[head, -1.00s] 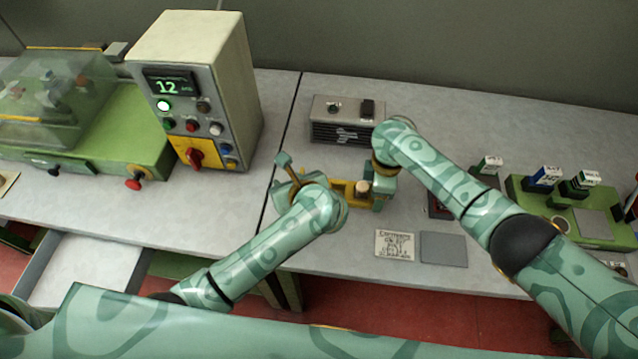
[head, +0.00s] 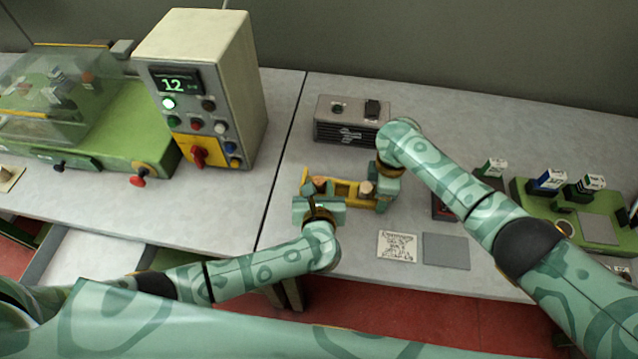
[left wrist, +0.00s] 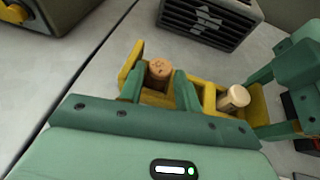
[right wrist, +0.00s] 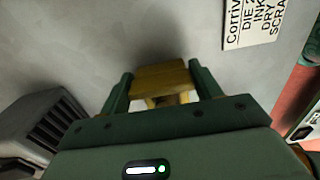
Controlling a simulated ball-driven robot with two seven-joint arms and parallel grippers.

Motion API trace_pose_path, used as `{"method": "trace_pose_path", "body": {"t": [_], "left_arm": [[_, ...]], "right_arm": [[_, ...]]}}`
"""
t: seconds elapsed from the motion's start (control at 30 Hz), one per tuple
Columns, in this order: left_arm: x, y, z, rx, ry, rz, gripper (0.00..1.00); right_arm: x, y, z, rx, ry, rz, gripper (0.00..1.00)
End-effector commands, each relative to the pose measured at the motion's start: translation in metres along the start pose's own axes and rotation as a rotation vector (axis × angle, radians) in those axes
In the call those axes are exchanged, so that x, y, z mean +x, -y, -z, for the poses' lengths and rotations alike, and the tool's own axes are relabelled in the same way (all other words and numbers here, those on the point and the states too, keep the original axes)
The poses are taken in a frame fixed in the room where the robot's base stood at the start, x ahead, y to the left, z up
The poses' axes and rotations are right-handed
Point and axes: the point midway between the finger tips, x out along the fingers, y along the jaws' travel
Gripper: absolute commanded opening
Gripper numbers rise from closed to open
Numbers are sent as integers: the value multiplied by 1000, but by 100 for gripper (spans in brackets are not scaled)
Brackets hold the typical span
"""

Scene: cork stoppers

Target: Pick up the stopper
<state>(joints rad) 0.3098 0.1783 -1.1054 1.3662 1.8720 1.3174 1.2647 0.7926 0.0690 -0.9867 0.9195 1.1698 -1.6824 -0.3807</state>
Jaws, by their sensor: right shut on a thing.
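A yellow rack (head: 344,187) lies on the bench and holds cork stoppers. One brown cork stopper (left wrist: 160,70) stands at the rack's left end in the left wrist view. A paler stopper (left wrist: 234,98) stands towards the right end; it also shows in the head view (head: 366,188). My left gripper (left wrist: 157,88) is open, its fingers on either side of the brown stopper in that view, with no clear contact. My right gripper (right wrist: 160,85) is shut on the rack's right end.
A grey vented box (head: 347,121) stands behind the rack. A control box (head: 200,90) is at left. A printed card (head: 398,246) and a grey pad (head: 446,251) lie in front. A green tray (head: 570,212) with small boxes is at right.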

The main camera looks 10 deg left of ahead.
Motion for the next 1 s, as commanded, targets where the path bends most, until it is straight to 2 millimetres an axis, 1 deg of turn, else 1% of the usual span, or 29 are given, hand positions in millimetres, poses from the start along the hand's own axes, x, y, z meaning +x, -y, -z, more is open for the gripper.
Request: {"method": "trace_pose_path", "body": {"t": [0.03, 0.1, 0.3, 0.33, 0.37, 0.4, 0.43, 0.77, 0.87, 0.97, 1.0], "left_arm": [[5, 0, -1, 2, 1, 0, 33], [9, 0, 0, 1, 0, -1, 33], [10, 0, 0, -1, -1, -1, 33], [10, 0, 0, -1, -1, -1, 28], [10, 0, 0, -1, -1, -1, 19], [10, 0, 0, -1, -1, -1, 8], [10, 0, 0, -1, -1, -1, 6], [9, 0, -1, -1, -1, -1, 6], [6, 0, -9, -4, -1, 0, 6], [-2, 0, -26, -6, -1, 0, 6], [-6, 0, -35, -8, -1, 1, 6]], "right_arm": [[0, 0, 0, 0, -1, 0, 37], [0, 0, 0, 0, 0, -1, 37], [0, 0, 0, 0, 0, 0, 37], [0, 0, 0, 0, 0, 0, 37], [0, 0, 0, 0, 0, 0, 37], [0, 0, 0, 0, 0, 0, 37], [0, 0, 0, 0, 0, 0, 37], [0, 0, 0, 0, 0, -1, 37], [0, 0, 0, 0, 0, -1, 37], [0, 0, 0, 0, -1, -1, 37], [0, 0, 0, 0, 0, -1, 37]]}}
